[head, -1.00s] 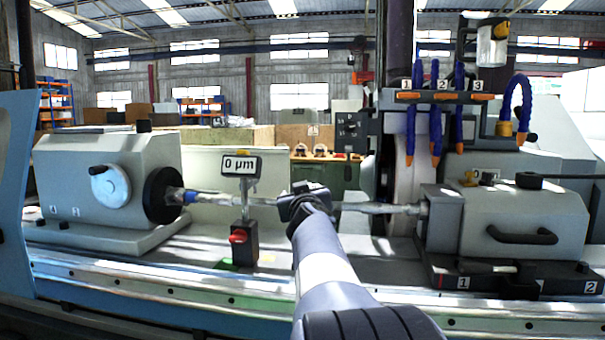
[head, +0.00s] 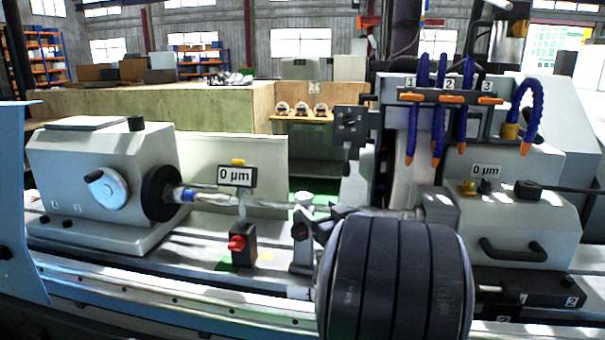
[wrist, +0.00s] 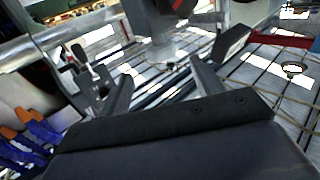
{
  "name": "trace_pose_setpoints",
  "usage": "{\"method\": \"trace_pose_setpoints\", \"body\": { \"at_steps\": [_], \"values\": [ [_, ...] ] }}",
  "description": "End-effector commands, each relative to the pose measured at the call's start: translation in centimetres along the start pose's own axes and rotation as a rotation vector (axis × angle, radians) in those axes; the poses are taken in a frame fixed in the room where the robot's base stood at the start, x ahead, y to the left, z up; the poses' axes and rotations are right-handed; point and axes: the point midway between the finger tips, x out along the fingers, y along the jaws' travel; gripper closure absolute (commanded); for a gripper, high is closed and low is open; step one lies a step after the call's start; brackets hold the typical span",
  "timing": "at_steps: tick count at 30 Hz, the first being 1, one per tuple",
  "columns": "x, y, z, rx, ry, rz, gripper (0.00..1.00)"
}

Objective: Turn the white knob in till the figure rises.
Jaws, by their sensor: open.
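A small steady rest (head: 302,255) stands under the shaft (head: 265,206) at mid bench, with a pale, whitish knob (head: 304,199) on top and a dark knob on its front. I cannot tell for certain which the task means. A display (head: 235,176) on a stand left of the rest reads 0 µm; another display (head: 485,171) at right also reads 0 µm. My gripper (wrist: 160,70) is open and empty in the wrist view. In the head view my arm hides most of it, just right of the rest.
Blue hoses (head: 440,105) with orange tips hang at the right beside the grinding wheel. The tailstock (head: 520,220) fills the right side. The slotted bench left of the stand is clear.

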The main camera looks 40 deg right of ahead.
Motion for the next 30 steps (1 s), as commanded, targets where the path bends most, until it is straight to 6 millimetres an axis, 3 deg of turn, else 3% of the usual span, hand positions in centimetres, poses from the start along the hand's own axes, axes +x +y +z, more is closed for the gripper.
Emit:
{"method": "trace_pose_setpoints", "body": {
  "at_steps": [3, 7, 21, 30],
  "values": [
    [-0.6, -0.2, -0.3, 0.018, 0.006, -0.016, 0.37],
    [0.2, -0.3, -0.1, 0.021, 0.008, -0.023, 0.37],
    [8.3, -0.5, -0.3, 0.019, 0.007, -0.022, 0.37],
    [10.1, -0.5, -0.3, 0.019, 0.009, -0.02, 0.37]
  ]
}}
